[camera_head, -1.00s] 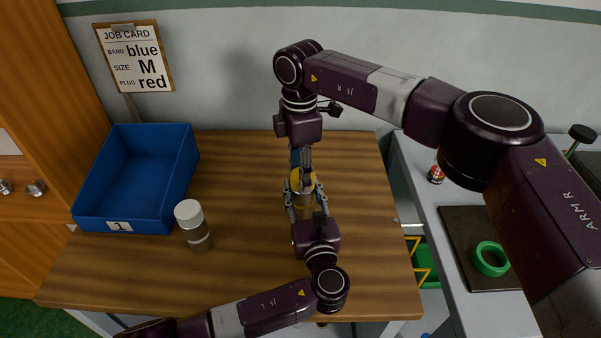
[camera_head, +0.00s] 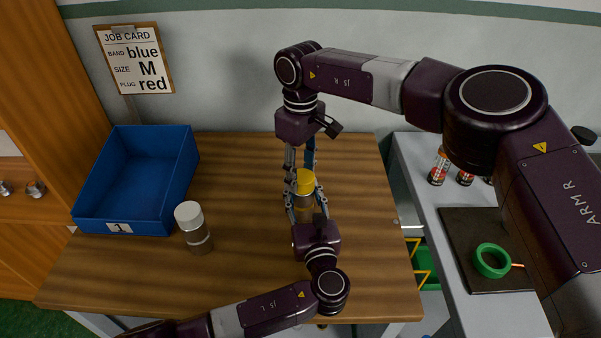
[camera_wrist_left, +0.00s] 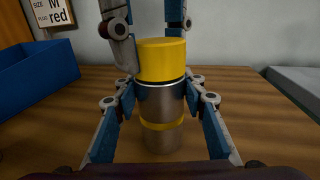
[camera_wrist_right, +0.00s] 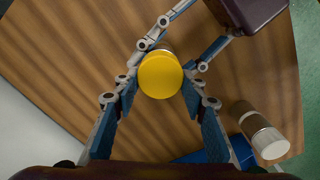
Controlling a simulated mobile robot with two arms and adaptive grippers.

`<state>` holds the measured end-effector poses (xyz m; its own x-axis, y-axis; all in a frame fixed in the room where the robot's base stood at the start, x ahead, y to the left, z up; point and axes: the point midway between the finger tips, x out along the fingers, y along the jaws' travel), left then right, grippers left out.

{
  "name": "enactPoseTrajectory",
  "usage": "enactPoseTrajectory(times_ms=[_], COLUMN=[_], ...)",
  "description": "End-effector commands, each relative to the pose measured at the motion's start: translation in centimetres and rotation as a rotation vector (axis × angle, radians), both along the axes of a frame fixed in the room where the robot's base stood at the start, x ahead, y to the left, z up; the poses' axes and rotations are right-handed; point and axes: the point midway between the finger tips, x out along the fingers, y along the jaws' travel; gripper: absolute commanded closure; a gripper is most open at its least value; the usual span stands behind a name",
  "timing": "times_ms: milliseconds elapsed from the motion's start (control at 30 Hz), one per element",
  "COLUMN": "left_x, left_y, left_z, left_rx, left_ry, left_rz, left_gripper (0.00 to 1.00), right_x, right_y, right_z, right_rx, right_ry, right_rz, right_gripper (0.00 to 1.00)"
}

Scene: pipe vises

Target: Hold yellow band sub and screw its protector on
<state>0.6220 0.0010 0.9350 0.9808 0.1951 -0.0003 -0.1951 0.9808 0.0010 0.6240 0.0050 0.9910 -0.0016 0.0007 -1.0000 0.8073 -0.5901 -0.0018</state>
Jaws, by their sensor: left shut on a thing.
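The yellow band sub (camera_wrist_left: 161,105) is an upright metal cylinder with a yellow band low on its body. It stands over the wooden table in the left wrist view. Its yellow protector (camera_head: 305,181) sits on top, with a thin dark line below it in the left wrist view. My left gripper (camera_wrist_left: 160,88) is shut on the metal body from the near side. My right gripper (camera_head: 301,168) comes from above with its fingers apart. In the right wrist view the protector (camera_wrist_right: 161,75) lies between its fingertips, with small gaps at the sides.
A blue bin (camera_head: 135,182) labelled 1 stands at the table's left. A white-capped cylinder (camera_head: 194,229) stands between the bin and my left gripper. A grey side bench (camera_head: 425,185) on the right holds small bottles and a green ring (camera_head: 491,261). A job card (camera_head: 136,59) hangs behind.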

Motion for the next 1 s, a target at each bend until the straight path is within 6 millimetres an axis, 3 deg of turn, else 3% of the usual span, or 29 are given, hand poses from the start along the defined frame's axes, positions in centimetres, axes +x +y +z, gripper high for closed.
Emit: enactPoseTrajectory(times_ms=[167, 467, 800, 1000], left_x=[0.0, 0.0, 0.0, 0.0], left_y=[0.0, 0.0, 0.0, 0.0], left_z=[-0.2, -0.2, -0.2, -0.2], left_rx=[0.001, 0.0, 0.0, 0.0], left_ry=[0.004, 0.003, 0.003, 0.003], left_rz=[-0.001, -0.001, -0.001, -0.001], left_gripper=[1.0, 1.0, 1.0, 1.0], right_x=[0.0, 0.0, 0.1, 0.0], right_y=[0.1, 0.0, 0.0, 0.0], right_z=[0.1, 0.2, 4.0, 4.5], right_rx=[0.002, 0.002, 0.0, 0.0], right_ry=[0.0, -0.001, -0.003, -0.001], right_rz=[0.002, 0.002, 0.001, 0.002], right_gripper=[0.44, 0.44, 0.44, 0.44])
